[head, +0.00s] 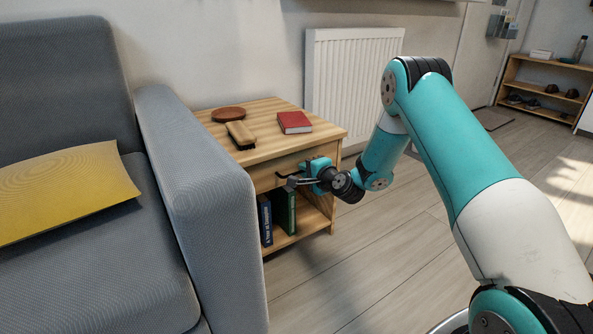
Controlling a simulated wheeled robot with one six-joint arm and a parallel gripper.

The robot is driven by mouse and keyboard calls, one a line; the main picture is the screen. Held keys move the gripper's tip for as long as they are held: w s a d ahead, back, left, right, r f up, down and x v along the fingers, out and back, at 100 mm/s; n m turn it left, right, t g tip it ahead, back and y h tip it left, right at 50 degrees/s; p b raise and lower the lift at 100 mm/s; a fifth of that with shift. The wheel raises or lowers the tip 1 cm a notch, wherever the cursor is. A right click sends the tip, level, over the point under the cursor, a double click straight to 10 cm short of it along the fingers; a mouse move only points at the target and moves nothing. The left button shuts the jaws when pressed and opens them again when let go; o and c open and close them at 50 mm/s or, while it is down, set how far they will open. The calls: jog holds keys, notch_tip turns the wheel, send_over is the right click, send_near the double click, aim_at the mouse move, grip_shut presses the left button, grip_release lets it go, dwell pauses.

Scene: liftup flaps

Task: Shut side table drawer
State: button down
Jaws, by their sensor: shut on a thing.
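The wooden side table (297,151) stands just right of the sofa arm. Its drawer front (263,181) shows under the tabletop, partly covered by my gripper. The drawer looks close to flush, but I cannot tell whether a small gap remains. My gripper (291,182) is at the drawer front, shut on what appears to be the drawer handle. The handle itself is mostly hidden behind the fingers.
Books (284,210) stand on the lower shelf. The grey sofa (205,190) is close on the left. Floor in front is clear.

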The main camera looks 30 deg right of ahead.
jog(key=shift+w, duration=0.2)
jog(key=c, duration=1.2)
grip_release()
jog(key=shift+c, duration=0.2)
jog(key=shift+r, duration=0.1)
jog(key=b+v, duration=0.5)
jog(key=v, duration=1.2)
jog(key=shift+s+b, duration=0.25)
jog(key=shift+b, duration=0.15)
